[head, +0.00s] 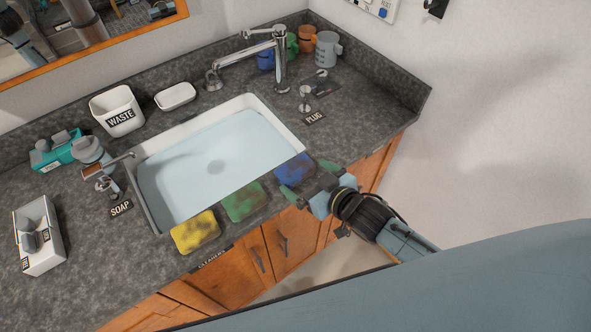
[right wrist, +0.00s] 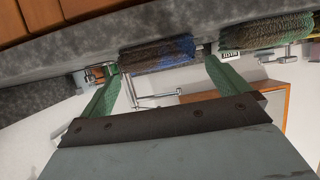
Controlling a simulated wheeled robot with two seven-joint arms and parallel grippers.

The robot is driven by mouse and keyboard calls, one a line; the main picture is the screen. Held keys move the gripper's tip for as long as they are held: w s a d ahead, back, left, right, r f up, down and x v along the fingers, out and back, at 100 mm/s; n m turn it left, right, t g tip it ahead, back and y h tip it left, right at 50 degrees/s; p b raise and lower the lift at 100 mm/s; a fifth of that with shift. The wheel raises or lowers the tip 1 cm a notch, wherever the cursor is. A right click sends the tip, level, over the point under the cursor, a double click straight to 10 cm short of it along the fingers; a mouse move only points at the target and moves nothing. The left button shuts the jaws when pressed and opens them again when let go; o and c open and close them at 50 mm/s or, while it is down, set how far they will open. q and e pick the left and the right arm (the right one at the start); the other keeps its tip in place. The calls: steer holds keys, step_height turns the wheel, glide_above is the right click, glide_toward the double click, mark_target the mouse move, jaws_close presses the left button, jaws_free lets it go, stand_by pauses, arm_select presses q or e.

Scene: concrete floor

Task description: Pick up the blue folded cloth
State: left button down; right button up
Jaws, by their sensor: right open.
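The blue folded cloth (head: 294,168) lies on the counter's front edge, right of the green one; it is blue with dark patches. My right gripper (head: 304,183) is at the counter's front edge, right beside the blue cloth and overlapping its near side in the head view. In the right wrist view the open green fingers (right wrist: 162,68) point toward the blue cloth (right wrist: 160,54), which shows between the fingertips. I cannot tell whether a finger touches it. My left gripper is not in view.
A green cloth (head: 245,202) and a yellow cloth (head: 196,232) lie in the same row leftward. Behind is the water-filled sink (head: 291,116). The faucet (head: 280,65), mugs (head: 327,50) and plug (head: 304,100) stand farther back. Wooden cabinets (head: 289,240) are below the counter.

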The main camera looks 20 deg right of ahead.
mark_target(301, 173)
steer(key=shift+x, duration=2.9)
steer(key=shift+d, duration=0.1)
steer(key=shift+c, duration=0.3)
steer(key=c, duration=0.7)
